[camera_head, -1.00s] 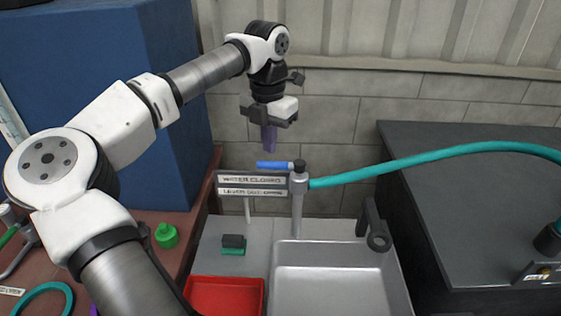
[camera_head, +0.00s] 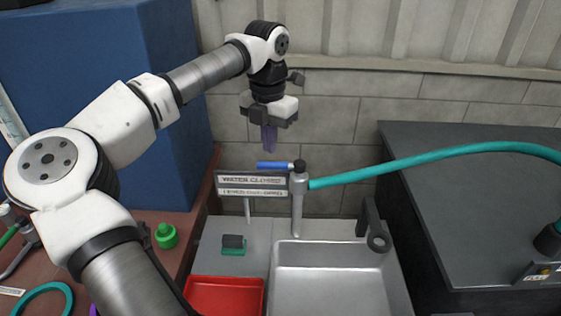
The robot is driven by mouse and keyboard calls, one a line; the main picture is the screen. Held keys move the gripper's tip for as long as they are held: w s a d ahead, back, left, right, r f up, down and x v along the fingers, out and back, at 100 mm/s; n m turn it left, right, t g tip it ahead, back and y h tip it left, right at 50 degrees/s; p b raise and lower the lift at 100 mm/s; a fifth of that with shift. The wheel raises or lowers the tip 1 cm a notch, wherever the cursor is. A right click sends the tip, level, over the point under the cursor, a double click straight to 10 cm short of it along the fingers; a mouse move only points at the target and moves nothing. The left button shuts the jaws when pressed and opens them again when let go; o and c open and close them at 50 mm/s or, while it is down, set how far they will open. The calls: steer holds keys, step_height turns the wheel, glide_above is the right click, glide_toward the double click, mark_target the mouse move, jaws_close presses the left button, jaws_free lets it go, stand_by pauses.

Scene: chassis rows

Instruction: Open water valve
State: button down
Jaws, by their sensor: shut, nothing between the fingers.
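The water valve (camera_head: 298,168) is a grey standpipe with a dark cap, standing at the back of the sink. Its blue lever (camera_head: 274,165) points left from the cap. A sign (camera_head: 252,184) in front, left of the pipe, reads "WATER CLOSED" on top; its lower line is hard to read. A teal hose (camera_head: 430,157) runs right from the valve. My gripper (camera_head: 269,148) points down, shut and empty, just above the blue lever. A small gap shows between the fingertips and the lever; depth between them is hard to judge.
A metal sink basin (camera_head: 330,243), a red tray (camera_head: 224,283) and a green-and-black block (camera_head: 233,244) lie below. A dark holder with a ring (camera_head: 376,238) stands at right. A black counter (camera_head: 470,210) fills the right, a blue cabinet (camera_head: 90,90) the left.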

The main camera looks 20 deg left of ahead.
mark_target(268, 162)
steer(key=shift+f, duration=0.15)
stand_by(0.3)
step_height(268, 162, down, 3)
steer(key=shift+f+b, duration=0.15)
steer(key=shift+b, duration=0.95)
steer(key=shift+s, duration=0.1)
steer(key=shift+s+d+b, duration=0.25)
steer(key=shift+s+b, duration=0.1)
steer(key=shift+s, duration=0.45)
steer(key=shift+s+d+b, duration=0.1)
steer(key=shift+s+b, duration=0.2)
steer(key=shift+s, duration=0.5)
